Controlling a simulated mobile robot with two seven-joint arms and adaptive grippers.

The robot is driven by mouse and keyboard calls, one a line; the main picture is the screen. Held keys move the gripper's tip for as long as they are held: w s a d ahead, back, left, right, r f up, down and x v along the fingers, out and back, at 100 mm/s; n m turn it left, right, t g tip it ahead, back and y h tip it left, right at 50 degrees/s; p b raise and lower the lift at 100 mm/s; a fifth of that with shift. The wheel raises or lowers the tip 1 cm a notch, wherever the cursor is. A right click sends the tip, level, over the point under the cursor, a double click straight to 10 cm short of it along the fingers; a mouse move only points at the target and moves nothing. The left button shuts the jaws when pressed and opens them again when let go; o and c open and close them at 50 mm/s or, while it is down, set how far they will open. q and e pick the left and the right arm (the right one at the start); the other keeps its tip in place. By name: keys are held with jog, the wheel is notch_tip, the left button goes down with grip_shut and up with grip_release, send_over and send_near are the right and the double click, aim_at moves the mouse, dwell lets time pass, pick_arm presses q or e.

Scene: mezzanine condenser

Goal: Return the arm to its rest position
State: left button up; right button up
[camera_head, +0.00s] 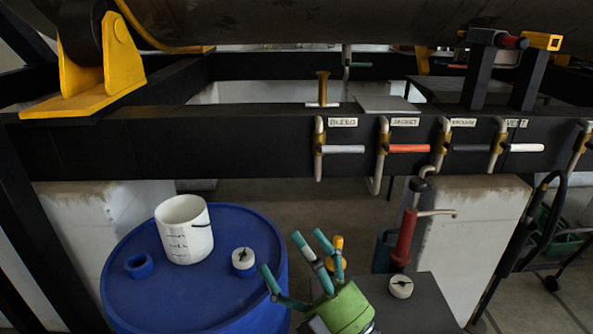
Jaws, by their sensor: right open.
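My right gripper (296,256) reaches up from the bottom of the head view, with a green body and teal fingers. The fingers are spread apart and hold nothing. It is in front of the gap between the blue drum (190,312) and a dark box-like stand (425,312). My left gripper is not in view.
On the drum stand a white graduated beaker (186,243), a blue ring (139,266) and a white-topped knob (243,262). Behind runs a dark beam (230,140) with several labelled valves.

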jog(key=w+d+f+m+t+h, duration=0.2)
jog(key=w+d+f+m+h, duration=0.2)
jog(key=d+f+m+h, duration=0.55)
jog(key=s+d+f+m+g+h, duration=0.3)
jog(key=d+f+g, duration=0.1)
jog(key=f, duration=0.3)
jog(key=s+d+f+m+g+h, duration=0.3)
jog(key=d+f+g+h, duration=0.15)
jog(key=f, duration=0.25)
jog(key=s+d+f+g+y, duration=0.1)
jog(key=s+f+g, duration=0.4)
jog(key=s, duration=0.4)
jog(key=s+d+f+g, duration=0.1)
jog(key=s+f+g, duration=0.2)
jog(key=s+f, duration=0.4)
jog(key=s+f+g, duration=0.1)
jog(key=s+f, duration=0.1)
jog(key=f, duration=1)
jog(key=s+f+g, duration=0.1)
jog(key=s+f, duration=0.1)
jog(key=f, duration=0.9)
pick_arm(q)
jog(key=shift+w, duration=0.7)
pick_arm(e)
jog(key=s+d+f, duration=0.2)
jog(key=s+f, duration=1)
jog(key=s, duration=0.2)
jog(key=shift+s+d+f+g, duration=0.2)
jog(key=shift+s+f+g, duration=0.15)
